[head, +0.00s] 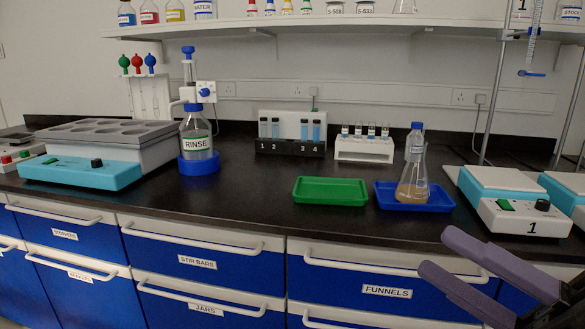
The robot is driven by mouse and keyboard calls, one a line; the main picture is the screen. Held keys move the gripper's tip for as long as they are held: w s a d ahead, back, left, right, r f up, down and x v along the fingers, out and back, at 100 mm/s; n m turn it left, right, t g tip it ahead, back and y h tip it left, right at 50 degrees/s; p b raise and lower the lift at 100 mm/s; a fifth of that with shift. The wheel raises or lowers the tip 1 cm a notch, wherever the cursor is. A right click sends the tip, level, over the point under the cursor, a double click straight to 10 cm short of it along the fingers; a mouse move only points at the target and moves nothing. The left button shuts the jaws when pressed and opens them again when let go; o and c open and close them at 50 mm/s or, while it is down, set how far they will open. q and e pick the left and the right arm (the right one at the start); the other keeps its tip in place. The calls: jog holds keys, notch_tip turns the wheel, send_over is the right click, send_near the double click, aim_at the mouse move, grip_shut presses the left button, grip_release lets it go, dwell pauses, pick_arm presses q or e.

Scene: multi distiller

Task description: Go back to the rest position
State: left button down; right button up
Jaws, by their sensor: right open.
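My right gripper (436,252) comes in from the lower right corner. Its two purple fingers are apart with nothing between them. It is in front of the bench, over the drawer marked FUNNELS and the bench's front edge. My left gripper is not in view.
The black bench (250,205) bears a green tray (330,191), a blue tray (436,200) with a flask (413,175) of brownish liquid, a RINSE bottle (196,140), a hotplate stirrer (520,215) marked 1 and a water bath (85,172). Drawers (205,262) are shut below.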

jog(key=w+d+f+m+t+h, duration=0.25)
jog(key=f+m+h, duration=0.35)
jog(key=f+m, duration=0.35)
jog(key=w+d+f+m+t+h, duration=0.1)
jog(key=d+f+m+t+h, duration=0.25)
jog(key=f+m+h, duration=0.45)
notch_tip(320, 180, down, 12)
jog(key=s+a+m+g, duration=0.2)
jog(key=s+m+g, duration=0.1)
jog(key=m, duration=0.5)
jog(key=s+a+f+m+g, duration=0.25)
jog(key=s+a+f, duration=0.2)
jog(key=f, duration=0.25)
jog(key=s+a+f+m+g, duration=0.1)
jog(key=s+a+f+g, duration=0.3)
jog(key=s+f, duration=0.2)
pick_arm(q)
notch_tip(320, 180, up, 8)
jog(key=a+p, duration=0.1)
jog(key=p, duration=1.3)
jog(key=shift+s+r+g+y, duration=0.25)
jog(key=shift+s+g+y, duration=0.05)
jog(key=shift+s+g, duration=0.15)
pick_arm(e)
notch_tip(320, 180, up, 8)
jog(key=s, duration=0.1)
jog(key=shift+d+f+g, duration=0.25)
jog(key=shift+d+g, duration=0.05)
jog(key=shift+g, duration=0.15)
